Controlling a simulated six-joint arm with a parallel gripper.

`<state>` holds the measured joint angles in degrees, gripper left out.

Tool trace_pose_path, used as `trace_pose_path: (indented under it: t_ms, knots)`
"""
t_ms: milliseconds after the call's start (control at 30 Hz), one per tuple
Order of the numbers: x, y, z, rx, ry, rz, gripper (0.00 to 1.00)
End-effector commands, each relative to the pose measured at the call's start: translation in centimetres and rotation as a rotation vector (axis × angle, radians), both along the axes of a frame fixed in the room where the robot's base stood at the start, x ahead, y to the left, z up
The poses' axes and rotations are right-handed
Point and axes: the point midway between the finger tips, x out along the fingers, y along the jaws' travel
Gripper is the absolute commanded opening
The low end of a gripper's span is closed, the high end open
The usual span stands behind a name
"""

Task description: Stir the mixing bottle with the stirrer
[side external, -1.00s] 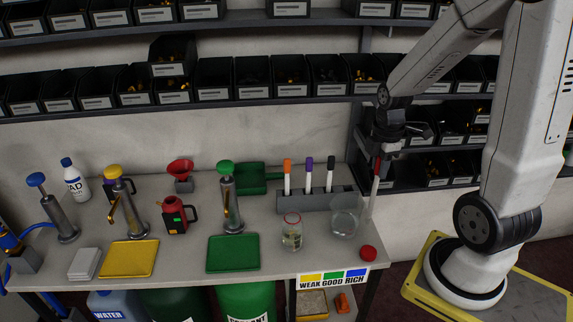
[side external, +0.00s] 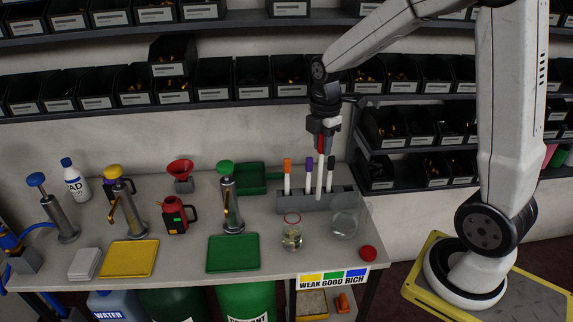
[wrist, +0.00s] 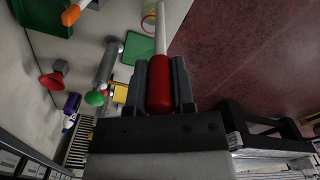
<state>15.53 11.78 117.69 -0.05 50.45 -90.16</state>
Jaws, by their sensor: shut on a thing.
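My gripper (side external: 322,133) is shut on the stirrer, which has a red handle (wrist: 159,88) and a long white rod (side external: 320,175). The stirrer hangs almost upright, with its tip above the table, in front of the marker rack in the side view. The small clear jar with a red rim (side external: 291,234), which looks like the mixing bottle, stands open on the table with a little yellowish content. It is lower and left of the stirrer's tip, apart from it. In the wrist view its rim (wrist: 149,22) shows beside the rod, partly hidden.
A clear beaker (side external: 345,220) stands right of the jar, with a red cap (side external: 368,253) nearby. A grey rack (side external: 290,203) of markers is behind. A green tray (side external: 233,253) and a pump bottle (side external: 229,205) are left. Shelves of black bins line the wall.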

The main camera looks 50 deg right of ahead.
Motion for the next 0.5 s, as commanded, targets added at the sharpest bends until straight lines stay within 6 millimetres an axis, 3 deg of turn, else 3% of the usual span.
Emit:
trace_pose_path:
  t_ms: [200,500]
  knots:
    - [3.3,3.6,1.5,0.000,0.000,0.118,0.00]
    - [4.4,5.1,2.1,0.000,0.001,0.164,0.00]
